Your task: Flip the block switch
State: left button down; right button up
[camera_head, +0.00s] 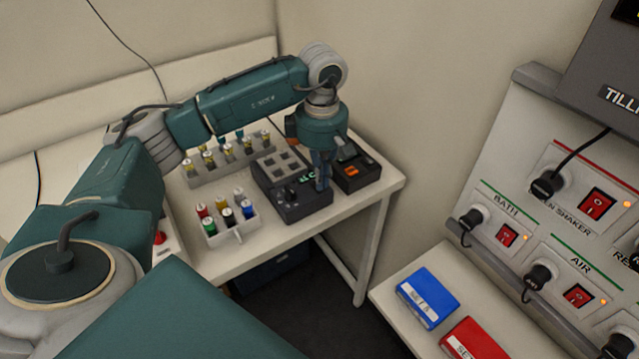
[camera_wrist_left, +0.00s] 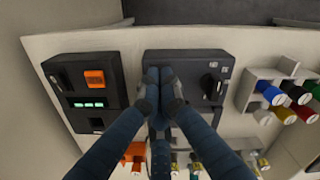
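The dark block unit (camera_head: 303,201) stands on the white table in the head view. It has a grid of grey wells on top and a black knob (camera_head: 291,196) at its front; the left wrist view also shows the unit (camera_wrist_left: 213,61). My left gripper (camera_head: 322,186) points down over the right front part of this unit. In the left wrist view its fingertips (camera_wrist_left: 161,88) are together over the panel, left of the knob. I cannot make out a switch on the block unit; the fingers cover that part of the panel. My right gripper is out of view.
A dark device with an orange part (camera_head: 352,172) stands right of the block unit. A white rack of coloured-cap tubes (camera_head: 231,223) stands to its left, and a longer vial rack (camera_head: 224,160) stands behind. A panel of red switches (camera_head: 597,204) is at the right.

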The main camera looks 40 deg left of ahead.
pick_arm(q)
jog(key=shift+s+f, duration=0.1)
jog(key=shift+f, duration=0.1)
jog(key=shift+r, duration=0.15)
jog(key=shift+r+p, duration=0.65)
jog(key=shift+r, duration=0.25)
jog(key=shift+r+p, duration=1.5)
jog(key=shift+r, duration=1.05)
jog(key=shift+f, duration=0.1)
